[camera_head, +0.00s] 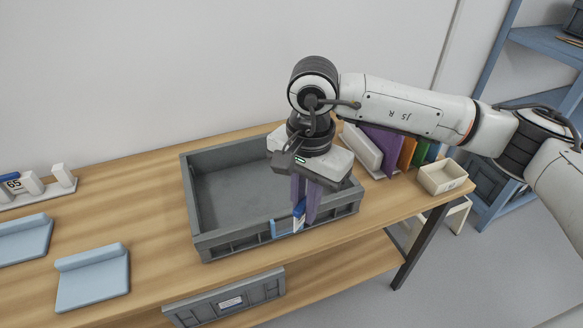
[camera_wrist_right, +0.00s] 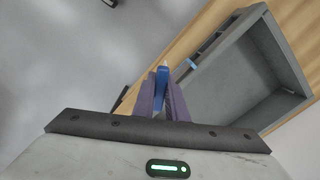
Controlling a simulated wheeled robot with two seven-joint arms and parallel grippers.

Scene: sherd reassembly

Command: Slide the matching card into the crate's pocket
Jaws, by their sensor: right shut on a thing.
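The grey crate (camera_head: 187,190) stands open and empty on the wooden table. A blue-edged pocket (camera_head: 282,228) is on its front wall; its blue edge also shows in the wrist view (camera_wrist_right: 190,64). My right gripper (camera_head: 305,208) points down in front of the crate's front wall. Its purple fingers are shut on a small blue and white card (camera_head: 299,216), held upright. The card also shows between the fingers in the wrist view (camera_wrist_right: 162,77). In the head view the card overlaps the pocket's right end; I cannot tell whether they touch. My left gripper is out of view.
A white rack (camera_head: 60,178) at the far left holds a blue card marked 65 (camera_head: 12,181). Two pale blue stands (camera_head: 92,280) are at the left. Coloured upright boards (camera_head: 407,152) and a cream box (camera_head: 442,178) are at the right. Another grey crate (camera_head: 225,305) is below.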

